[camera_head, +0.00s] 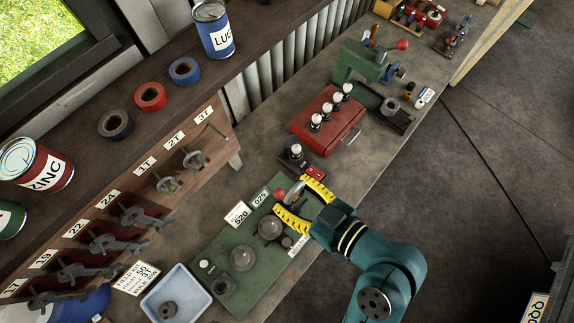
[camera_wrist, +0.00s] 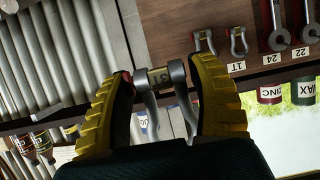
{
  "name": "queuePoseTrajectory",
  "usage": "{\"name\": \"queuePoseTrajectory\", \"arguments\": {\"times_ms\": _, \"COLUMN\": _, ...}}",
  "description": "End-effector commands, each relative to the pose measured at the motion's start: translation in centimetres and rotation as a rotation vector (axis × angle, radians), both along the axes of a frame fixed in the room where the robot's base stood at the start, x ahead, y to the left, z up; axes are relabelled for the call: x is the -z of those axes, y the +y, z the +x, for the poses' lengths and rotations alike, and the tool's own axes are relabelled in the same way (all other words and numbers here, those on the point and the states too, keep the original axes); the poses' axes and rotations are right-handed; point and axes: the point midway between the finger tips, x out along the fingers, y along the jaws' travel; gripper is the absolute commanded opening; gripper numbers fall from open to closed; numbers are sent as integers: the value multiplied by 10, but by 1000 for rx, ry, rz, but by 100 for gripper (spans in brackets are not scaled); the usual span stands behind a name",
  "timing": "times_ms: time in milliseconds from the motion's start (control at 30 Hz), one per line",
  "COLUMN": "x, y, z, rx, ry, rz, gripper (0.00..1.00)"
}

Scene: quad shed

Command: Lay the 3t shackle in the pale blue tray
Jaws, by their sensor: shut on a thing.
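The 3t shackle (camera_head: 296,191) is grey metal and sits between the yellow fingers of my gripper (camera_head: 297,204) in the head view. In the wrist view the shackle (camera_wrist: 160,78) lies across between the two fingertips (camera_wrist: 165,85), with a 3T band on its pin and its legs pointing toward the palm. The gripper is shut on it and holds it above the green board. A red end shows by one finger. The pale blue tray (camera_head: 190,290) stands at the bottom of the head view, below and left of the gripper. It holds a small dark round part (camera_head: 168,309).
A green board (camera_head: 215,268) with glassy domes lies between gripper and tray. A wooden rack (camera_head: 110,200) with wrenches and two other shackles stands left. A red box (camera_head: 328,120) with white-topped pieces and a green vise (camera_head: 362,65) stand beyond. A printed card (camera_head: 136,279) lies beside the tray.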

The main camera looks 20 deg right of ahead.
Motion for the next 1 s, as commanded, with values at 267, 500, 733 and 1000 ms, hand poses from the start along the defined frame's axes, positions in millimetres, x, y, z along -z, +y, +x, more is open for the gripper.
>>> {"name": "queuePoseTrajectory", "arguments": {"times_ms": 267, "x": -1, "y": -8, "z": -17, "rx": 3, "ry": -2, "rz": 0, "gripper": 21}}
{"name": "queuePoseTrajectory", "arguments": {"times_ms": 500, "x": -1, "y": -14, "z": -32, "rx": 3, "ry": -2, "rz": 1, "gripper": 21}}
{"name": "queuePoseTrajectory", "arguments": {"times_ms": 733, "x": -1, "y": -17, "z": -39, "rx": 1, "ry": -3, "rz": 0, "gripper": 21}}
{"name": "queuePoseTrajectory", "arguments": {"times_ms": 1000, "x": -1, "y": -16, "z": -39, "rx": 0, "ry": -2, "rz": 0, "gripper": 21}}
